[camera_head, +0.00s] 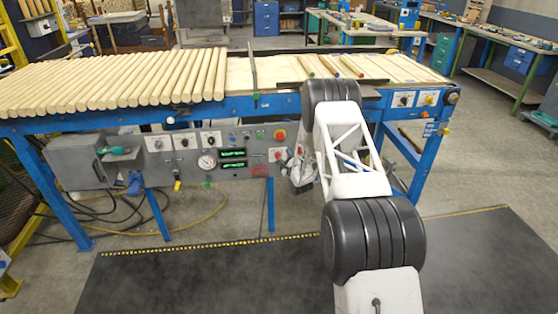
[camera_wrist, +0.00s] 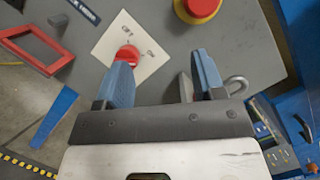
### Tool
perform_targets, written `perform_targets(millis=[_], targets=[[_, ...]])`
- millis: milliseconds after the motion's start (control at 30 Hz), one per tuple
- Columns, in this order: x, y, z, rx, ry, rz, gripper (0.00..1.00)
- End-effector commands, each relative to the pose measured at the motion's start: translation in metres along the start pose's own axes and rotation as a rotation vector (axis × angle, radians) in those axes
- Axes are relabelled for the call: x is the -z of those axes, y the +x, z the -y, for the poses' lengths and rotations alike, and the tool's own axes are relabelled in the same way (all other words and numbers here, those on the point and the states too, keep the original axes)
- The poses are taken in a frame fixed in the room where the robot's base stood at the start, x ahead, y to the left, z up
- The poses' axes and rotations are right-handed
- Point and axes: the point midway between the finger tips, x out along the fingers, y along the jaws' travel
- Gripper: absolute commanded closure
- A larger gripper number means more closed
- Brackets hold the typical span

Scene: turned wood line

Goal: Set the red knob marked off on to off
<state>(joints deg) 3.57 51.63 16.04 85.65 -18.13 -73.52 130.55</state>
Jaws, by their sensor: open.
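The red knob (camera_wrist: 127,54) sits on a white square plate (camera_wrist: 149,69) with two small marks, on the grey control panel. The knob's lower part is hidden behind the tip of my left finger; I cannot tell whether they touch. My gripper (camera_wrist: 163,58) is open, with blue finger pads apart and nothing between them. The knob is at the left finger, not midway between the two. In the head view the plate (camera_head: 278,154) shows beside my arm, and my gripper is mostly hidden there.
A red stop button on a yellow base (camera_wrist: 203,7) is close above right of my fingers. A metal hook (camera_wrist: 237,85) is right of them. A red frame (camera_wrist: 37,45) is on the left. The conveyor with wooden rods (camera_head: 140,80) stands above the panel.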

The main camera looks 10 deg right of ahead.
Motion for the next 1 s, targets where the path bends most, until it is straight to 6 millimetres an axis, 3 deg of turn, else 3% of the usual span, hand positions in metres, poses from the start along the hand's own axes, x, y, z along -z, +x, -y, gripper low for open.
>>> perform_targets(millis=[200, 400, 1000], targets=[[0.024, -0.008, -0.039, 0.042, 0.109, 0.058, 0.37], [0.035, -0.014, -0.059, 0.064, 0.171, 0.094, 0.37], [0.037, -0.013, -0.064, 0.07, 0.189, 0.104, 0.37]])
